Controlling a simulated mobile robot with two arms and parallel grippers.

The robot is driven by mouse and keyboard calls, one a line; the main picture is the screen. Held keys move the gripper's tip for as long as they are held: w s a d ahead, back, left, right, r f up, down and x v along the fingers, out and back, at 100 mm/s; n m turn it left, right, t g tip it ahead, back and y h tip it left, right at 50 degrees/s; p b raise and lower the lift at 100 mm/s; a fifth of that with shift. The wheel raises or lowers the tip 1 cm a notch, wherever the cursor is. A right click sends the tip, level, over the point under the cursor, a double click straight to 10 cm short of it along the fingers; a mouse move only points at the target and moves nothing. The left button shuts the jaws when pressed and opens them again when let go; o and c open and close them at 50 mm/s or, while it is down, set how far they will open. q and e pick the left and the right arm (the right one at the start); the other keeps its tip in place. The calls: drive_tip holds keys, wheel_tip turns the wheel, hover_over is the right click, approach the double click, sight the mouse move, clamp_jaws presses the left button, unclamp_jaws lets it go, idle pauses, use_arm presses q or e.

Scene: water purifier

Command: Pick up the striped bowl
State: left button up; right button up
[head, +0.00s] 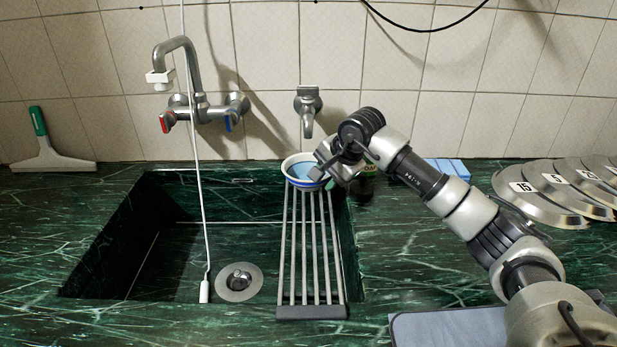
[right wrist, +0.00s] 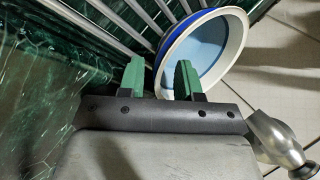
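The striped bowl (head: 297,166), white-rimmed with a blue stripe outside and a pale blue inside, sits at the far end of the metal rack over the sink. My right gripper (head: 322,173) is at the bowl's right side and hides part of it. In the right wrist view, the bowl (right wrist: 222,50) is just beyond the green fingertips (right wrist: 160,70), which are apart. One finger overlaps the bowl's near edge and the other is outside it. I cannot tell whether either touches it. My left gripper is not in view.
The slatted rack (head: 312,312) spans the dark green sink (head: 150,250). A wall spout (head: 308,108) hangs behind the bowl, and a mixer tap (head: 185,80) stands left. Numbered metal lids (head: 535,200) lie at right. A blue item (head: 445,169) lies behind my right arm.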

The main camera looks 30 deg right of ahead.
drive_tip(key=shift+x, duration=0.9)
drive_tip(key=shift+r, duration=0.1)
clamp_jaws()
drive_tip(key=shift+r, duration=0.25)
